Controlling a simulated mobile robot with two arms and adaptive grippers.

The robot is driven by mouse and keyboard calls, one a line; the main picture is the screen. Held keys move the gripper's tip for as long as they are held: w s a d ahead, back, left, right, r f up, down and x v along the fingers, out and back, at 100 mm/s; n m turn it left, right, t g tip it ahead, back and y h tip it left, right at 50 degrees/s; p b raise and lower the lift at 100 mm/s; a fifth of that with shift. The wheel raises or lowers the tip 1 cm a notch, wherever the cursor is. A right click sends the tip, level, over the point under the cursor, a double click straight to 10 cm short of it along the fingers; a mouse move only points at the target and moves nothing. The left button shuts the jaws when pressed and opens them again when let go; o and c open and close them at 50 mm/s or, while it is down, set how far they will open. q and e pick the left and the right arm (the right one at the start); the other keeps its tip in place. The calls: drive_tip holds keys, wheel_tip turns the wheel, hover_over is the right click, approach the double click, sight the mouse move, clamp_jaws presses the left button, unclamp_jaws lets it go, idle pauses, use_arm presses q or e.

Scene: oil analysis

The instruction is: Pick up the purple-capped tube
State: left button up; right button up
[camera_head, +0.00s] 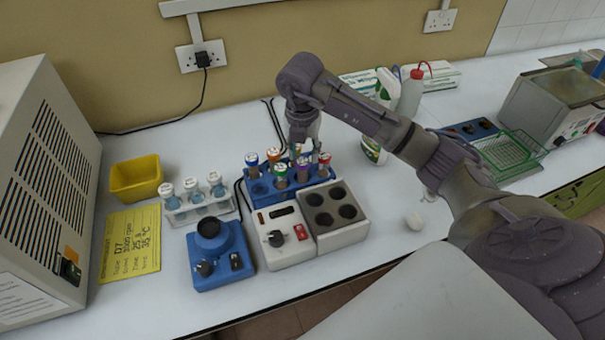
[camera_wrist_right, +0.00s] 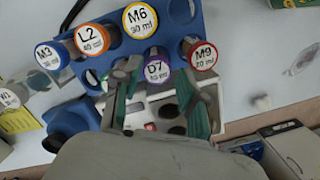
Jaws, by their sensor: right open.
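The purple-capped tube (camera_head: 303,163) stands upright in the front row of the blue rack (camera_head: 262,197), between a green-capped tube (camera_head: 281,169) and a red-capped tube (camera_head: 324,158). In the right wrist view its purple-rimmed cap (camera_wrist_right: 157,69) reads D7. My right gripper (camera_head: 307,143) points down over the rack, close above the caps. In the right wrist view my right gripper (camera_wrist_right: 160,88) is open, with one finger on each side of the purple cap. Whether the fingers touch the tube cannot be told. My left gripper is not in view.
Orange-capped (camera_wrist_right: 91,39), yellow-capped (camera_wrist_right: 139,20) and blue-capped (camera_wrist_right: 47,57) tubes stand close by in the rack. In front are a white device with a heating block (camera_head: 333,213) and a blue mixer (camera_head: 217,254). A small white rack (camera_head: 200,211) of bottles stands left.

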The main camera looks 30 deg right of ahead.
sight(303, 161)
drive_tip(key=shift+f, duration=0.55)
drive_tip(key=shift+f+p, duration=0.4)
drive_tip(key=shift+p, duration=0.1)
wheel_tip(303, 161, down, 4)
drive_tip(key=shift+w+r+p, duration=0.1)
drive_tip(key=shift+r+p, duration=0.1)
drive_tip(key=shift+p, duration=0.5)
drive_tip(key=shift+f, duration=0.35)
drive_tip(key=shift+c, duration=0.3)
clamp_jaws()
